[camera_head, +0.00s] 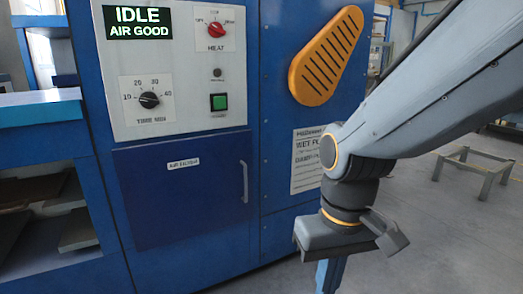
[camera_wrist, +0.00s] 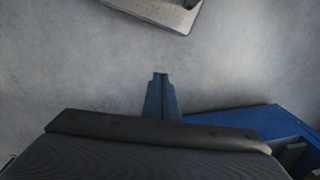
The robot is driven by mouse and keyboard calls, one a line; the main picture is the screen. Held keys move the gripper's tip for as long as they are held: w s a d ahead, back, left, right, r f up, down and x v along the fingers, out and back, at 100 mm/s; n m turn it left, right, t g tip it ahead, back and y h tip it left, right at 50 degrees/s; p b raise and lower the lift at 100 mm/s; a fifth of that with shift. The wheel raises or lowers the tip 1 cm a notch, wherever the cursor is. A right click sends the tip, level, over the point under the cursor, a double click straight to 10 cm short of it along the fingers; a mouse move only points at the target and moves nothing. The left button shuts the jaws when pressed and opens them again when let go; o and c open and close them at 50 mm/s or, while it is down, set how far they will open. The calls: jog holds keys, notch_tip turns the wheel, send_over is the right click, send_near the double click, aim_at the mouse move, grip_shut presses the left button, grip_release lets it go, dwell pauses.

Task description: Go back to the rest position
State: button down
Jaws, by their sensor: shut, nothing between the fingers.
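My gripper (camera_head: 331,276) hangs at the lower right of the head view, in front of the right side of the blue plate dryer (camera_head: 262,190). It points down, and its lower end is cut off by the frame edge. In the wrist view my gripper (camera_wrist: 160,77) shows its narrow blue fingers together with nothing between them, over bare grey floor. The dryer's display (camera_head: 138,22) reads "IDLE AIR GOOD". The dark blue lower door (camera_head: 185,195) with its grey handle (camera_head: 244,181) looks shut.
A blue shelf unit (camera_head: 40,110) with flat boards stands at the left. A yellow slotted guard (camera_head: 327,55) is on the dryer's right side. A low metal frame (camera_head: 478,165) stands on the floor at the right. The floor below my gripper looks clear.

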jog(key=d+r+m+p, duration=0.2)
jog(key=d+r+p, duration=0.6)
jog(key=p, duration=0.7)
jog(key=shift+d+r+m+h, duration=0.2)
jog(key=shift+r+m+h, duration=0.1)
jog(key=shift+r, duration=0.1)
